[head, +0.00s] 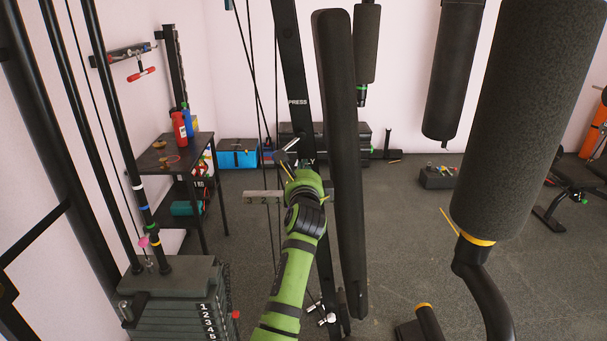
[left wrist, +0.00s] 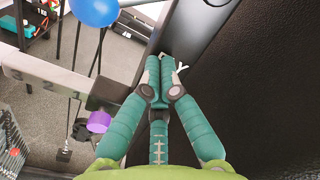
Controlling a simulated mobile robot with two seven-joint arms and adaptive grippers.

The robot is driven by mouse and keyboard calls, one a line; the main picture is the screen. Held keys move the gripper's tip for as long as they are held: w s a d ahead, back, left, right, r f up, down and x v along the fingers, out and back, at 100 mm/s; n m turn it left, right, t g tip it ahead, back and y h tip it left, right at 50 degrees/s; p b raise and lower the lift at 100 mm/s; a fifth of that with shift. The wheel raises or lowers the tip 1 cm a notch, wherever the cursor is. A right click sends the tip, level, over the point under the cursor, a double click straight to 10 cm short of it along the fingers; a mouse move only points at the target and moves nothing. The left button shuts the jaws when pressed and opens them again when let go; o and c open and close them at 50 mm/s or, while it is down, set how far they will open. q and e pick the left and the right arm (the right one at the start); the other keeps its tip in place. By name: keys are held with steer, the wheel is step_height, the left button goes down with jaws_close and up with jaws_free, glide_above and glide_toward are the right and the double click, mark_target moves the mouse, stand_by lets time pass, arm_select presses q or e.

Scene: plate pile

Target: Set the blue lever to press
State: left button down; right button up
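A blue ball knob (left wrist: 95,10) shows at the top of the left wrist view, beside a silver rod. I take it for the blue lever's knob. I cannot make it out clearly in the head view. White PRESS lettering (head: 298,102) is on the black upright of the machine. My left gripper (head: 287,158) is at this upright, below the lettering. In the left wrist view its teal fingers (left wrist: 165,68) come together in front of the black upright, apart from the knob, with nothing clearly between them. My right gripper is not in view.
A long black pad (head: 342,170) stands close right of my left gripper. A purple knob (left wrist: 98,122) and a grey bar (left wrist: 60,82) are left of the fingers. Foam rollers (head: 525,110) hang at the right. A weight stack (head: 180,300) is at lower left.

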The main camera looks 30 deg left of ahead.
mark_target(288, 147)
arm_select(q)
steer(key=s+a+r+p, duration=0.2)
steer(key=s, duration=0.1)
steer(key=shift+a, duration=0.1)
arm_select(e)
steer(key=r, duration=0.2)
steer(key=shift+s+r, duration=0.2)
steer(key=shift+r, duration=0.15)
arm_select(q)
steer(key=shift+w, duration=0.1)
steer(key=shift+s+a+r+m+p, duration=0.15)
steer(key=shift+s+a+m+p, duration=0.05)
steer(key=shift+m+p, duration=0.4)
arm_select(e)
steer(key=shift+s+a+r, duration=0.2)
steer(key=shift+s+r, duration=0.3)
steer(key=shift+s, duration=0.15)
